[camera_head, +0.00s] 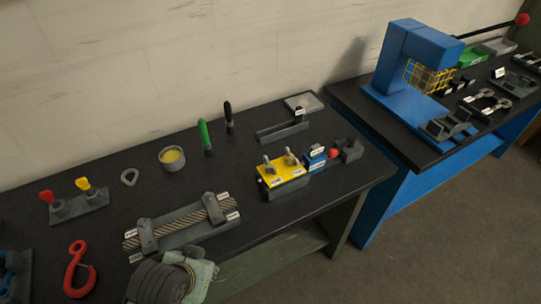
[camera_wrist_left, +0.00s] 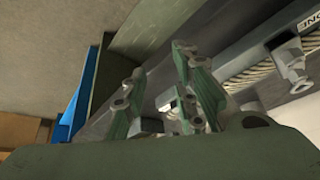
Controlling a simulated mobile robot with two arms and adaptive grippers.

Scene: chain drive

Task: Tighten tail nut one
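A twisted wire rope (camera_head: 185,222) lies in a grey fixture (camera_head: 196,237) with two grey clamp blocks, on the dark bench. Small white labels, too small to read, sit at both ends. In the left wrist view the rope (camera_wrist_left: 240,78) runs past a metal clamp fitting (camera_wrist_left: 290,62), with an upside-down label (camera_wrist_left: 311,20) beside it. I cannot tell which part is tail nut one. My left gripper (camera_wrist_left: 160,92) has its two green fingers apart, close to the fixture, with nothing clearly held between them. In the head view my arm covers the fixture's front side. My right gripper is out of view.
A red hook (camera_head: 78,270) lies left of the fixture. A yellow-topped box (camera_head: 283,172) with two knobs stands to the right. Red and yellow handled tools (camera_head: 78,203), a tin (camera_head: 172,158) and upright green and black handles (camera_head: 205,138) are behind. A blue press (camera_head: 410,65) stands on the far bench.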

